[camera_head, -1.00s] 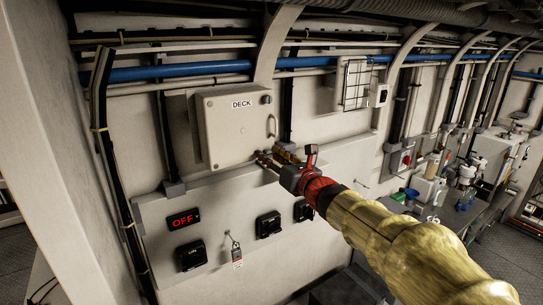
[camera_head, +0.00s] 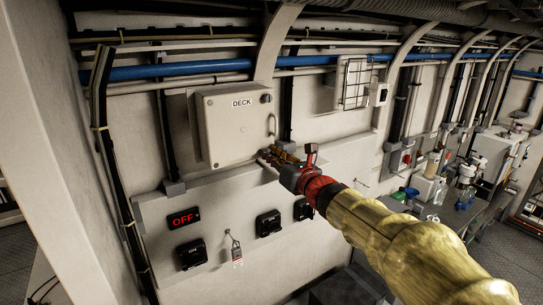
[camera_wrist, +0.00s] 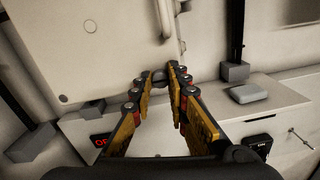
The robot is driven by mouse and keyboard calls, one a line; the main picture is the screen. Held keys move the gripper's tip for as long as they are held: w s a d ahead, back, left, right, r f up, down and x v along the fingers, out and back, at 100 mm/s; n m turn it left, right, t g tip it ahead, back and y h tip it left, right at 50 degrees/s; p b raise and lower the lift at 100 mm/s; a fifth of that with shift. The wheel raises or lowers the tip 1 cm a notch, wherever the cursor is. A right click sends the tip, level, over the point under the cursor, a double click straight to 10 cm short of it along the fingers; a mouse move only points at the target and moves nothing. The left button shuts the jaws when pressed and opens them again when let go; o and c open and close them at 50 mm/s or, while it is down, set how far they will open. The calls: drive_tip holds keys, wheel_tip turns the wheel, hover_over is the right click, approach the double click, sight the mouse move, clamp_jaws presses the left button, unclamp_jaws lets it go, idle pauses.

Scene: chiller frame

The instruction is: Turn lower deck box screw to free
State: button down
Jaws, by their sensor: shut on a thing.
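The pale deck box (camera_head: 225,138), labelled DECK, is fixed to the wall with its door closed. Its upper screw (camera_head: 266,98) shows as a dark round knob at the upper right corner. My gripper (camera_head: 266,155) is at the box's lower right corner, and its fingers cover the lower screw in the head view. In the wrist view, the yellow fingers of my gripper (camera_wrist: 160,76) close in on a small dark piece at the box's lower edge, which looks like the lower screw (camera_wrist: 158,73). The box door (camera_wrist: 85,65) fills the upper left there.
A wall handle (camera_head: 272,125) sits on the box's right edge. Below is a sloped panel (camera_head: 215,205) with a red OFF display (camera_head: 183,219), black switches (camera_head: 192,255) and a hanging tag (camera_head: 237,256). A workbench with equipment (camera_head: 468,172) stands at the right.

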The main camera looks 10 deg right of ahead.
drive_tip(key=shift+f+n+b, duration=0.15)
drive_tip(key=shift+n+b, duration=0.15)
drive_tip(key=shift+b, duration=0.5)
drive_tip(key=n+b, duration=1.7)
drive_tip(key=b, duration=0.9)
drive_tip(key=shift+n+y, duration=0.3)
drive_tip(key=shift+b, duration=0.35)
drive_tip(key=c, duration=1.8)
unclamp_jaws()
drive_tip(key=shift+o, duration=0.4)
